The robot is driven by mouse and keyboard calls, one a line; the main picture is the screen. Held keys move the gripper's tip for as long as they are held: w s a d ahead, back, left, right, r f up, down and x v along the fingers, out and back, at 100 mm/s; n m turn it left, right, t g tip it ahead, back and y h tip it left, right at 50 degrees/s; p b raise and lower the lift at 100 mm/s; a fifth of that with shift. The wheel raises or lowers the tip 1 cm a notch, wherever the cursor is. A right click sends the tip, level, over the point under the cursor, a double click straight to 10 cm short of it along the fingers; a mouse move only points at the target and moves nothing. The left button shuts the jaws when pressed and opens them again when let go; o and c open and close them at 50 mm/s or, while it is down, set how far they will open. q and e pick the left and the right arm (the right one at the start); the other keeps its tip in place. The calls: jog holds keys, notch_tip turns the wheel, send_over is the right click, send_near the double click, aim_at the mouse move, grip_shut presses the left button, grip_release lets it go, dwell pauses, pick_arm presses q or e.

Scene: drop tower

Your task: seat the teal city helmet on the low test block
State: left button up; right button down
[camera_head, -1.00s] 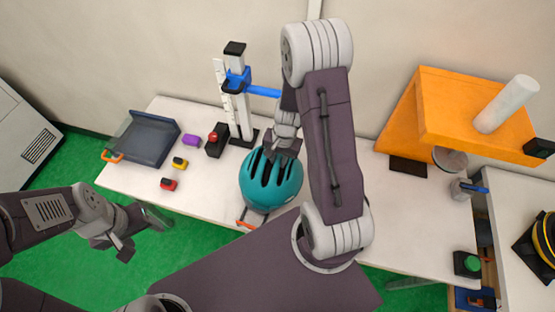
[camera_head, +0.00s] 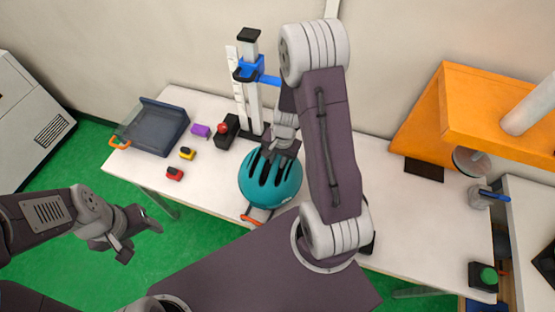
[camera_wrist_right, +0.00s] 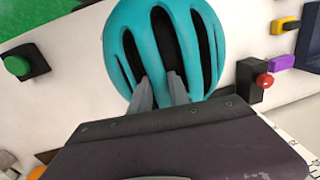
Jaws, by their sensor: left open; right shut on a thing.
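The teal city helmet (camera_head: 284,192) is in the head view, in front of the tower, over the front part of the white table. My right gripper (camera_head: 277,153) is shut on it from above, its fingers reaching into the dark vents. In the wrist view the helmet (camera_wrist_right: 207,45) shows close up, with the finger tips (camera_wrist_right: 160,90) at its vents. I cannot tell whether the helmet touches anything below. My left gripper (camera_head: 141,236) is open and empty, over the green floor left of the table front. I cannot make out the low test block; the helmet or right arm may hide it.
The drop tower (camera_head: 252,105) with its blue carriage (camera_head: 248,72) stands close behind the helmet. A red-button box (camera_head: 226,133), small coloured blocks (camera_head: 188,153) and a grey tray (camera_head: 153,128) lie left. An orange machine (camera_head: 480,120) and green-button box (camera_head: 484,276) are right.

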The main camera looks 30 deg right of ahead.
aim_at(277, 179)
notch_tip(277, 179, down, 9)
jog(key=b, duration=0.7)
jog(key=shift+r, duration=0.2)
jog(key=shift+s+a+r, duration=0.1)
jog(key=shift+s, duration=0.05)
jog(key=shift+s+a+f+b, duration=0.1)
jog(key=shift+s+f+b, duration=0.1)
jog(key=shift+b, duration=0.1)
jog(key=c, duration=1.2)
grip_release()
jog(key=shift+s, duration=0.1)
jog(key=shift+o, duration=0.2)
jog(key=c, duration=0.4)
jog(key=shift+o, duration=0.2)
jog(key=shift+a, duration=0.1)
